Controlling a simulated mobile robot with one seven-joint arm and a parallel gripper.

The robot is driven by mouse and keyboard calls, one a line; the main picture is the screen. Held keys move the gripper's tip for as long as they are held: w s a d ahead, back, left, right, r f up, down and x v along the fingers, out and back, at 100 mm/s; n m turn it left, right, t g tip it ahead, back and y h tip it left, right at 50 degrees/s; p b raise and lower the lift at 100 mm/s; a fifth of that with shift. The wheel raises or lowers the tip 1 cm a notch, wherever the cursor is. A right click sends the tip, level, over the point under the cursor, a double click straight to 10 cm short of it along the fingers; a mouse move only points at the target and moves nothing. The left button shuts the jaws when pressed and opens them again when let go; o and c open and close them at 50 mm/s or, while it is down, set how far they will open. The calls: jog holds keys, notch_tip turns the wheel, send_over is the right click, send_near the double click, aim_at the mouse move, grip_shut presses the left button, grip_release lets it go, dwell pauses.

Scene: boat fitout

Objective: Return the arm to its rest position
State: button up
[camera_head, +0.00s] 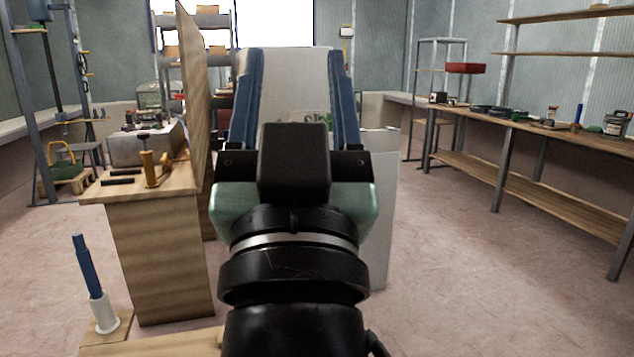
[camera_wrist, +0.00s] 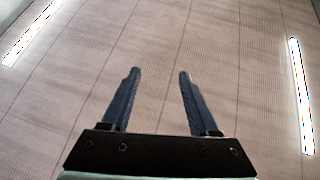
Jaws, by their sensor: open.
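My gripper (camera_head: 294,62) is raised in the middle of the head view, with its black wrist below it and its two blue fingers upright and spread apart. In the wrist view my gripper (camera_wrist: 159,74) is open, and the gap between its fingers is empty. The wrist camera looks up at the ceiling (camera_wrist: 230,60), which has bright light strips on both sides. No object touches the fingers in either view. My wrist hides part of what stands behind it in the head view.
A wooden cabinet (camera_head: 158,260) with clamps on top and a tall wooden panel (camera_head: 193,90) stand close on the left. A pale panel (camera_head: 380,215) stands behind my gripper. A long workbench (camera_head: 540,133) lines the right wall. The floor (camera_head: 470,270) at right is clear.

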jog(key=s+d+r+t, duration=0.2)
jog(key=s+r, duration=0.2)
jog(key=s, duration=0.3)
notch_tip(320, 180, up, 31)
jog(key=w+p, duration=0.1)
jog(key=p, duration=3)
jog(key=shift+a+h, duration=0.3)
jog(key=shift+h, duration=0.1)
jog(key=shift+r, duration=0.1)
